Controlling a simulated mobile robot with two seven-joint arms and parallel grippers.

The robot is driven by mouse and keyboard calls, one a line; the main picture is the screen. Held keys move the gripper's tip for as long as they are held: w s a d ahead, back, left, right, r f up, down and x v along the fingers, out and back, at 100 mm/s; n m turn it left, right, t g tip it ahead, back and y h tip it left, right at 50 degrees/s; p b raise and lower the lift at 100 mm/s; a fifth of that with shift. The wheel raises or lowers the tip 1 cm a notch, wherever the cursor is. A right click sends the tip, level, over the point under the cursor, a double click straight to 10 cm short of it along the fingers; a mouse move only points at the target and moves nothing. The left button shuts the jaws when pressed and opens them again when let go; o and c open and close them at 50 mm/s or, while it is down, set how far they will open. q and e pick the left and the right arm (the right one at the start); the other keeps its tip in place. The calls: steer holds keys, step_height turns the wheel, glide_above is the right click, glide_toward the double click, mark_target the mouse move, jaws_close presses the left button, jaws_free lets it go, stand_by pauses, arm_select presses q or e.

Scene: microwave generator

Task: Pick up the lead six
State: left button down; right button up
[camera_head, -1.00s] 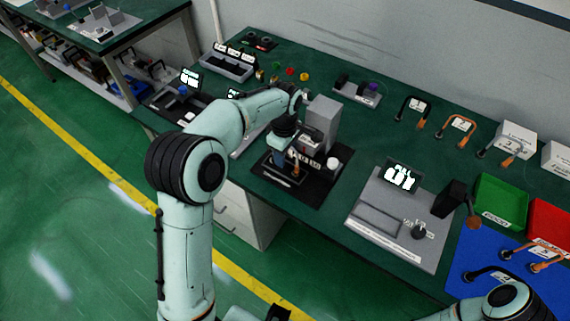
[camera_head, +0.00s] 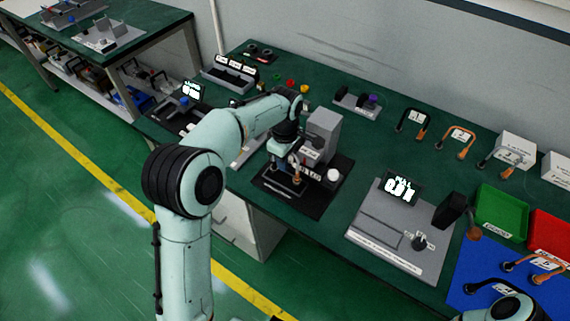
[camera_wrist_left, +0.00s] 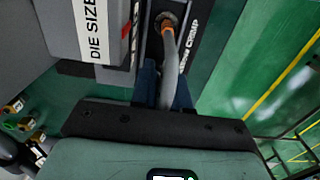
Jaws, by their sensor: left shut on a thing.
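A lead with a grey cable and an orange collar (camera_wrist_left: 168,32) stands at a round socket beside the word CRIMP in the left wrist view. Its number is not visible. My left gripper (camera_wrist_left: 165,88) is shut on the grey cable between its blue fingers. In the head view, my left gripper (camera_head: 287,176) is low over the black crimp station pad, in front of the grey press (camera_head: 321,132). The orange part of the lead (camera_head: 296,178) shows beside it. My right gripper is out of view; only part of my right arm shows at the lower right.
Other leads lie on the bench: one at the back (camera_head: 411,118), another (camera_head: 460,136), and some on the blue mat (camera_head: 480,262). A green bin (camera_head: 500,214) and red bin (camera_head: 552,230) stand right. A grey tester (camera_head: 395,235) with a display is nearby.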

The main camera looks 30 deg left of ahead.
arm_select(q)
step_height(320, 180, up, 18)
steer(key=p, duration=0.3)
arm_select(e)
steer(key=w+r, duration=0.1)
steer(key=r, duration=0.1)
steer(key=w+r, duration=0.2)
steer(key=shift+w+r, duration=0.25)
